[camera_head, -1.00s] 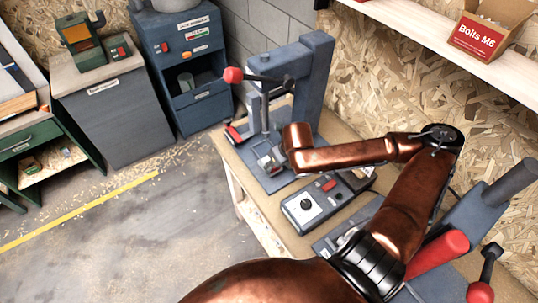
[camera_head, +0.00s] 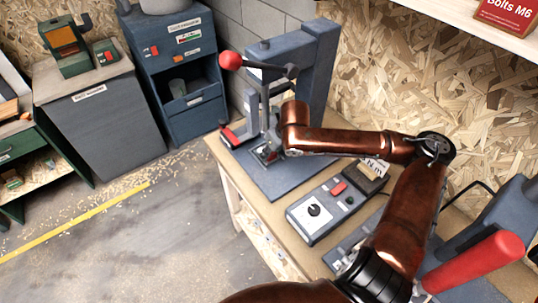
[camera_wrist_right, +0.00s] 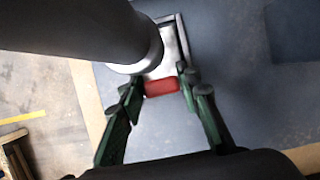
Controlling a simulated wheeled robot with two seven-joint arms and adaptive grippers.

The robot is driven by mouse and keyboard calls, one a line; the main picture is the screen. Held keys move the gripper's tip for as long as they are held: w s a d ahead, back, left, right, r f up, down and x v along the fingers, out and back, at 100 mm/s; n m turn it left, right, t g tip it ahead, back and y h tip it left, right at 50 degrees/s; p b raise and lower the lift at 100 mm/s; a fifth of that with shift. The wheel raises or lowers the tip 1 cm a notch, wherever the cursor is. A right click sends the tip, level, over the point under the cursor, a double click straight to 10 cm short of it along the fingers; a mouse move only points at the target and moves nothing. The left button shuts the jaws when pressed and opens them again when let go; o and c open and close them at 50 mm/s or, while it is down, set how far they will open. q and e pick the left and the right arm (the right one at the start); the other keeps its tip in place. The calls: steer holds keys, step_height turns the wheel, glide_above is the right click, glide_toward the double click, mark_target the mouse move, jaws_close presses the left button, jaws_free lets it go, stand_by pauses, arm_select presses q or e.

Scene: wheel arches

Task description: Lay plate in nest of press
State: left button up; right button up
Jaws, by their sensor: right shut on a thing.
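The blue-grey press (camera_head: 318,75) stands on the wooden bench, with its base plate (camera_head: 290,180) spread out below. My right gripper (camera_head: 266,153) is low over this base, in front of the press column. In the right wrist view, its green fingers (camera_wrist_right: 162,88) are closed on the red end of the plate (camera_wrist_right: 162,86). A bright metal surface continues beyond the red end, inside a dark rectangular rim of the nest (camera_wrist_right: 184,42). The grey ram (camera_wrist_right: 105,30) covers part of it. Whether the plate touches the nest floor is unclear. My left gripper is not in view.
The press's red-knobbed lever (camera_head: 230,60) rises left of the column. A control box (camera_head: 325,205) sits on the bench in front of the press. Another red handle (camera_head: 475,262) is at the lower right. A cardboard bolt box (camera_head: 508,14) stands on the shelf.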

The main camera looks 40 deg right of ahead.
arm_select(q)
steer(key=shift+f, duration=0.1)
arm_select(e)
steer(key=o, duration=1.3)
arm_select(q)
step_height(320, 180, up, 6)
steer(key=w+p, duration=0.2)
steer(key=p, duration=0.4)
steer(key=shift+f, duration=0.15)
arm_select(e)
steer(key=v, duration=1.2)
